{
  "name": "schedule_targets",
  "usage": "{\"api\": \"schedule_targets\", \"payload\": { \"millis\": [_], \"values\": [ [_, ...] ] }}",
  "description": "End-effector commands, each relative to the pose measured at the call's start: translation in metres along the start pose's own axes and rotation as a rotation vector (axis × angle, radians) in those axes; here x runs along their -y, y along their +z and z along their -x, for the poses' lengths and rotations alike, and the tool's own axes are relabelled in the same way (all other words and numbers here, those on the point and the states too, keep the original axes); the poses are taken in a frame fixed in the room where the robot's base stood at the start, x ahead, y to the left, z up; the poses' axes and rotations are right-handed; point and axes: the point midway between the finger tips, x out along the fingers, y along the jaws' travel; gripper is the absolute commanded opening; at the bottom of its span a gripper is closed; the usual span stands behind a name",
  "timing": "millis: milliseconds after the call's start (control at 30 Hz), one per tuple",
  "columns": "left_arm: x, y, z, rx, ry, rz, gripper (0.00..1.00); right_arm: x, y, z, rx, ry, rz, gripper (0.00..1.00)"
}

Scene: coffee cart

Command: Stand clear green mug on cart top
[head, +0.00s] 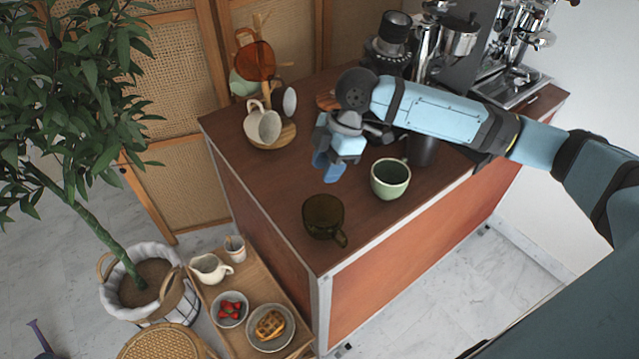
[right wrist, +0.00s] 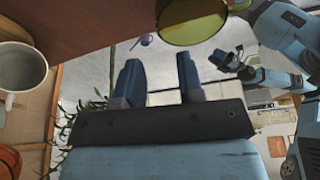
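The clear green mug (head: 322,217), dark olive and see-through, stands on the cart top (head: 270,185) near its front corner. It looks upright, with its handle toward the lower right. It also shows at the top of the right wrist view (right wrist: 192,22). My right gripper (head: 327,168) is above the cart top, behind the mug and apart from it. Its two blue fingers (right wrist: 158,80) are spread with nothing between them. My left gripper (right wrist: 228,60) shows small in the right wrist view, outside the head view; its opening is unclear.
A pale green mug (head: 390,179) stands right of the clear one. A mug tree (head: 270,135) with several mugs is at the back left, the espresso machine (head: 510,85) at the back right. A low side tray (head: 250,273) holds food. Bare wood surrounds the clear mug.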

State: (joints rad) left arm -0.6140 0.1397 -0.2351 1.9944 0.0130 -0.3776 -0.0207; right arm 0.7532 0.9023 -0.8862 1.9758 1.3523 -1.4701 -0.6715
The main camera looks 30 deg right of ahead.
Motion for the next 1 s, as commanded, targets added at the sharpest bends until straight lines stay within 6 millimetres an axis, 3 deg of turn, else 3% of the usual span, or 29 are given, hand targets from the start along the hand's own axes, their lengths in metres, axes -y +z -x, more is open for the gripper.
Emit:
{"api": "schedule_targets", "payload": {
  "millis": [100,300,1000],
  "values": [
    [0.000,0.001,0.000,0.000,0.000,0.000,0.43,-0.001,0.001,0.023,0.001,0.003,-0.001,0.35],
    [0.000,0.001,0.000,0.000,0.000,0.000,0.43,0.000,0.000,0.045,0.000,0.001,-0.001,0.35],
    [0.000,0.001,-0.001,0.001,0.000,0.000,0.43,0.000,0.000,0.049,0.000,-0.001,-0.001,0.35]
  ]
}}
